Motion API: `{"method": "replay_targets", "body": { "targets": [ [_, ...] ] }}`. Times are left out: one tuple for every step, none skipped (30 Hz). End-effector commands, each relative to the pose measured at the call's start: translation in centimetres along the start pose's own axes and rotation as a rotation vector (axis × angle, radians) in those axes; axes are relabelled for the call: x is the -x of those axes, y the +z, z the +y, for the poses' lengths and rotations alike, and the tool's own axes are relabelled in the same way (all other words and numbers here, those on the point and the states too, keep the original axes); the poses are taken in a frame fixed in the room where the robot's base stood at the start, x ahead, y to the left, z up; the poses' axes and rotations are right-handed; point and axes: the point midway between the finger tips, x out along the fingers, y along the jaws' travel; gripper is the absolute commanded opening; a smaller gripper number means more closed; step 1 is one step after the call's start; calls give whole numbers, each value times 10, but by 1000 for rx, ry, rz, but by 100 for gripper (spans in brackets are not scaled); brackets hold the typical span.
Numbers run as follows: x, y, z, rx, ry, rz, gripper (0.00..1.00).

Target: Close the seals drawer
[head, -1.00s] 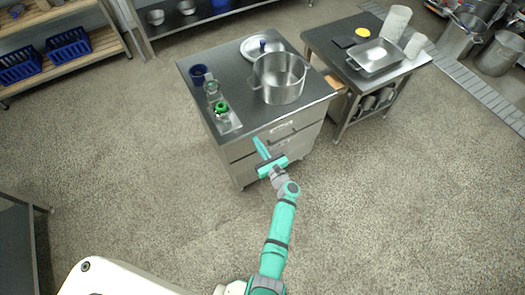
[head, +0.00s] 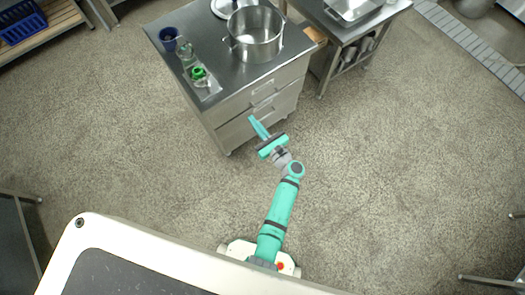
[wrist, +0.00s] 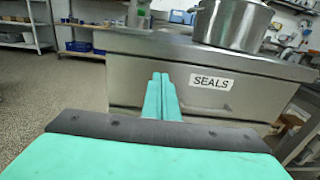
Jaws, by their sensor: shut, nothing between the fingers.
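The seals drawer (wrist: 235,97) is a grey metal front with a white "SEALS" label, below the worktop of a grey cabinet. In the head view the cabinet's front (head: 262,98) faces my arm and carries pale label plates and handles. I cannot tell for sure how far the seals drawer stands out from the cabinet. My gripper (head: 253,121) is shut and empty, its teal fingers pointing at the cabinet front. In the wrist view the closed fingertips (wrist: 161,77) lie left of the label. Whether they touch the front is unclear.
On the cabinet stand a large steel pot (head: 255,38), a blue cup (head: 169,38) and a tray with green-capped bottles (head: 199,74). A steel side table (head: 372,25) stands to the right, with a wooden piece (head: 315,35) between. The floor around my arm is clear.

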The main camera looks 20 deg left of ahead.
Motion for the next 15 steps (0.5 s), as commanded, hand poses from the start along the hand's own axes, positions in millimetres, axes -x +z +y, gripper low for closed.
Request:
{"method": "replay_targets", "body": {
  "targets": [
    [9, 0, 1, 0, 0, 0, 0],
    [14, 0, 1, 0, 1, 1, 0],
    [20, 0, 1, -1, 1, 1, 0],
    [26, 0, 1, -1, 1, 0, 0],
    [31, 0, 1, -1, 0, 0, 0],
    [38, 0, 1, -1, 0, 0, 0],
    [43, 0, 1, -1, 0, 0, 0],
    [48, 0, 0, -2, -1, 0, 0],
    [55, 0, 1, -2, 0, 0, 0],
    [59, -2, 2, 1, -1, 4, 0],
    [60, -7, 7, 21, -4, 25, 0],
    [62, -12, 11, 44, -10, 47, 0],
    [64, -16, 14, 61, -14, 64, 0],
    [66, -20, 16, 79, -18, 79, 0],
    [69, -25, 20, 101, -24, 101, 0]
  ]
}}
